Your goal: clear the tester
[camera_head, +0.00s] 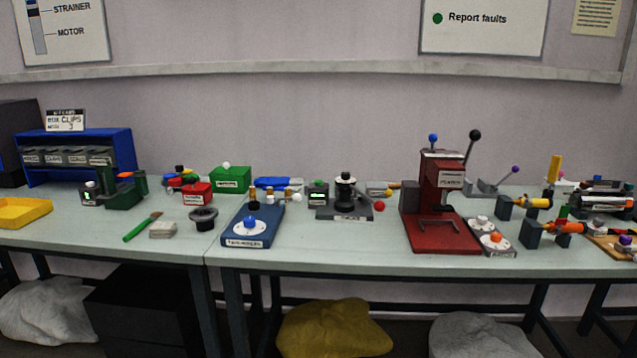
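Neither of my grippers is in view.
A red lever press (440,225) and dial boxes (492,237) stand right; orange and yellow parts on dark stands (562,227) are farther right. Left are a blue bin rack (100,135), yellow tray (22,212), red box (197,194) and green box (230,180). The front middle is clear.

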